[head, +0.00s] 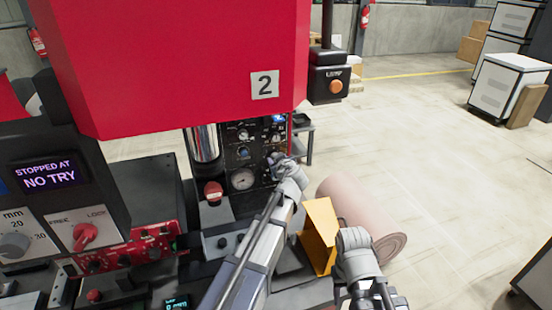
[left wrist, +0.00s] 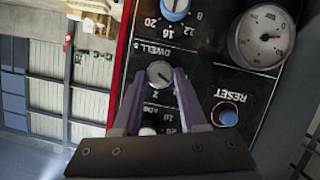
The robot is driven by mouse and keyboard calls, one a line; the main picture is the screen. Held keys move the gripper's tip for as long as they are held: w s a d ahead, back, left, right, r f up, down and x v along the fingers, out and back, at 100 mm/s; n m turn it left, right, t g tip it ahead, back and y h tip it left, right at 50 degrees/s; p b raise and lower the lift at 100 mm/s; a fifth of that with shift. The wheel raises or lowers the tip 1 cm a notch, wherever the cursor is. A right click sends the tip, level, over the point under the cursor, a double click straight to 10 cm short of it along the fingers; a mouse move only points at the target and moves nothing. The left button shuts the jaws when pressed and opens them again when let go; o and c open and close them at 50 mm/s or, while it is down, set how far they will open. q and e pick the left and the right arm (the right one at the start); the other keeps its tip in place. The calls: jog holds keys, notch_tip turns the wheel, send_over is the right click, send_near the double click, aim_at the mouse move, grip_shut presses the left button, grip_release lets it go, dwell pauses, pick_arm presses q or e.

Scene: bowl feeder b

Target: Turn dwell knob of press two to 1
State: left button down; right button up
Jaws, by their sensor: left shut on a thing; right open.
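Press two, with a red hood (head: 180,60) marked 2, has a dark control panel (head: 240,155) below it. The dwell knob (left wrist: 160,73) is a small grey dial in the left wrist view, with its DWELL label upside down beside it. My left gripper (head: 278,158) is at the right side of the panel. In the left wrist view its two fingers (left wrist: 163,82) are shut on the dwell knob from both sides. A 2 shows by the knob, but its exact setting is hard to read. My right gripper (head: 377,298) is open and empty, low and away from the panel.
A round gauge (left wrist: 262,37), a blue-capped knob (left wrist: 175,8) and a RESET button (left wrist: 226,115) share the panel. A yellow bracket (head: 319,236) and a pink roll (head: 362,215) lie near my arms. Open floor extends right.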

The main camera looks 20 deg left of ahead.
pick_arm(q)
jog(key=shift+d+m+g+y, duration=0.15)
jog(key=shift+m+g+y, duration=0.35)
jog(key=shift+m, duration=0.6)
jog(key=shift+c, duration=2.2)
grip_release()
jog(key=shift+w, duration=0.1)
jog(key=p+v, duration=0.2)
jog(key=v, duration=0.6)
jog(key=shift+p, duration=0.4)
jog(key=shift+w+f, duration=0.1)
jog(key=shift+f, duration=0.05)
